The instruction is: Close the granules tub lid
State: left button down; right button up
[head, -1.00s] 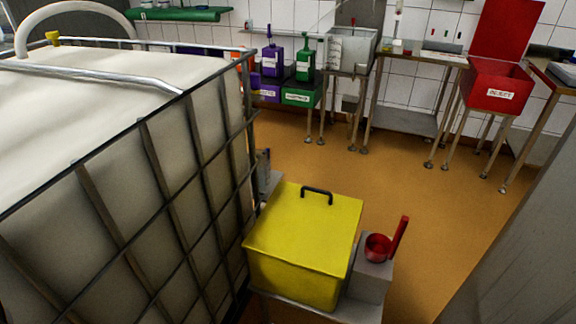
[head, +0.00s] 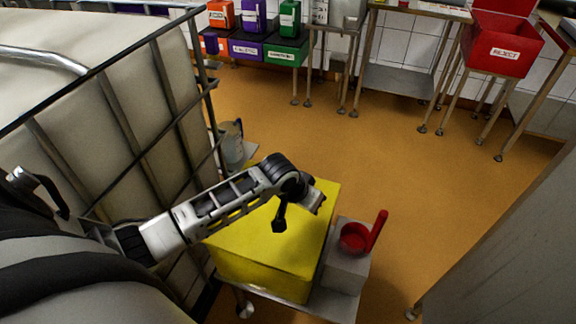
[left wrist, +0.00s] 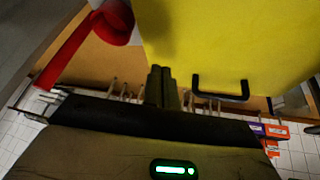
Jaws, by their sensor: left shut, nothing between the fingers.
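The yellow granules tub (head: 255,277) stands on a low metal stand in the lower middle of the head view. Its yellow lid (head: 305,243) lies flat across the top, and I see no clear gap. My left arm reaches over the lid from the left. My left gripper (head: 280,226) is shut and empty, pointing down over the lid; contact cannot be told. In the left wrist view the black lid handle (left wrist: 221,97) is right of the shut fingers (left wrist: 161,72), apart from them. In the head view my arm hides the handle. My right gripper is not in view.
A red scoop (head: 355,238) sits in a grey holder (head: 345,272) right beside the tub. The caged white tank (head: 130,100) stands close on the left. A clear jug (head: 233,148) is behind the tub. The orange floor beyond is open.

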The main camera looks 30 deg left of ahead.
pick_arm(q)
jog(key=w+a+r+n+g+y, duration=0.1)
jog(key=w+a+r+n+g, duration=0.15)
jog(key=a+r, duration=0.35)
jog(key=w+a+r+n+g+y, duration=0.1)
jog(key=w+a+r, duration=0.3)
jog(key=a+r, duration=0.25)
jog(key=shift+t, duration=0.25)
jog(key=x, duration=0.3)
jog(key=b+x, duration=0.1)
jog(key=x, duration=0.5)
jog(key=shift+w+d+f+b, duration=0.1)
jog(key=shift+w+d+b, duration=0.05)
jog(key=shift+d+b, duration=0.2)
jog(key=f, duration=0.3)
jog(key=shift+s+f, duration=0.25)
jog(key=shift+f, duration=0.3)
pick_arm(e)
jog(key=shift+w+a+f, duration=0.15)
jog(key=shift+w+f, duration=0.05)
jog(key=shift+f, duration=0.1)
pick_arm(q)
jog(key=shift+d, duration=0.1)
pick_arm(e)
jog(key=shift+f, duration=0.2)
